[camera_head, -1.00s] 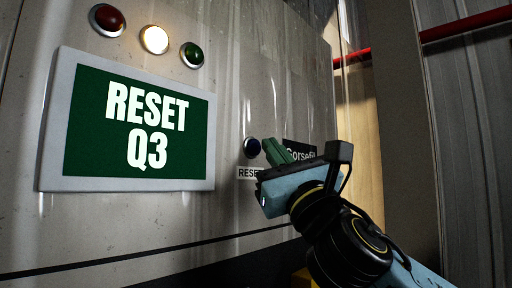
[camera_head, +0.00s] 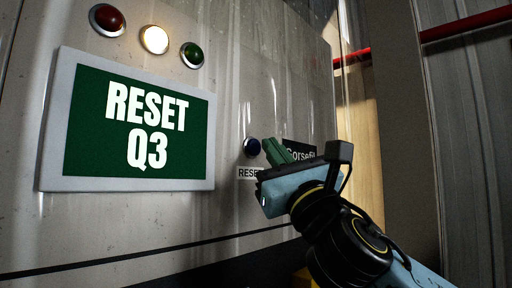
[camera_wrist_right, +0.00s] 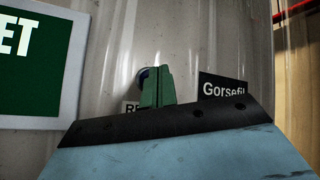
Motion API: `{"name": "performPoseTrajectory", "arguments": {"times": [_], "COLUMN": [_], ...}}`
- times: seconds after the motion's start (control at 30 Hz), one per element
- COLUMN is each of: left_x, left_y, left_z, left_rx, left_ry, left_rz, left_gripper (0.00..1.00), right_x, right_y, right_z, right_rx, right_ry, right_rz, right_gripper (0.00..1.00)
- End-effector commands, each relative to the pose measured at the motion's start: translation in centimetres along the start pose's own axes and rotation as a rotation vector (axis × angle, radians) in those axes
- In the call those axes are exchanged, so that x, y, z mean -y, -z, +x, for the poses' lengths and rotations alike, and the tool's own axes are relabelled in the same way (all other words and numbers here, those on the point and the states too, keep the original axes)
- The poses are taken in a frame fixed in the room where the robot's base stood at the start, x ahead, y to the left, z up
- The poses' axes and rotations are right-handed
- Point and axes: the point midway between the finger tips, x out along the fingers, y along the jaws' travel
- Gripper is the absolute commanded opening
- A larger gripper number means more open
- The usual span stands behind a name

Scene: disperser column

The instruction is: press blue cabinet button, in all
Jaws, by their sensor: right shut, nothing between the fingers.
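The blue button (camera_head: 252,147) sits on the grey metal cabinet (camera_head: 230,100), above a white label (camera_head: 248,173) that begins "RESE". My right gripper (camera_head: 269,143) has green fingers, shut and empty, pointing at the cabinet just right of the button. In the right wrist view the shut fingers (camera_wrist_right: 157,72) cover most of the blue button (camera_wrist_right: 143,74), and only its left edge shows. I cannot tell whether the fingertips touch the button. My left gripper is not in view.
A screen (camera_head: 137,125) reading "RESET Q3" is on the cabinet at left. Above it are a red lamp (camera_head: 107,19), a lit yellowish lamp (camera_head: 154,39) and a green lamp (camera_head: 192,55). A dark sign (camera_head: 302,152) is behind the gripper. A red pipe (camera_head: 465,24) runs at upper right.

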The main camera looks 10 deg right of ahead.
Motion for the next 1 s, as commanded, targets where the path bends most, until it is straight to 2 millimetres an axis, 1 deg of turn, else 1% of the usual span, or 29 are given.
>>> {"name": "performPoseTrajectory", "arguments": {"times": [0.37,0.67,1.0], "left_x": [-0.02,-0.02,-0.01], "left_y": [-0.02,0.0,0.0], "left_z": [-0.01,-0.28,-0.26], "left_rx": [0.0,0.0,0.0], "left_ry": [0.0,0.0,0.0], "left_rz": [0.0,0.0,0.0], "left_gripper": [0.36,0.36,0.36], "right_x": [-0.01,-0.46,-0.46], "right_y": [0.01,0.43,0.46], "right_z": [0.02,0.6,0.6], "right_rx": [0.0,-0.001,0.0], "right_ry": [0.0,-0.001,0.0], "right_rz": [0.0,0.001,0.0], "right_gripper": [0.0,0.0,0.0]}}
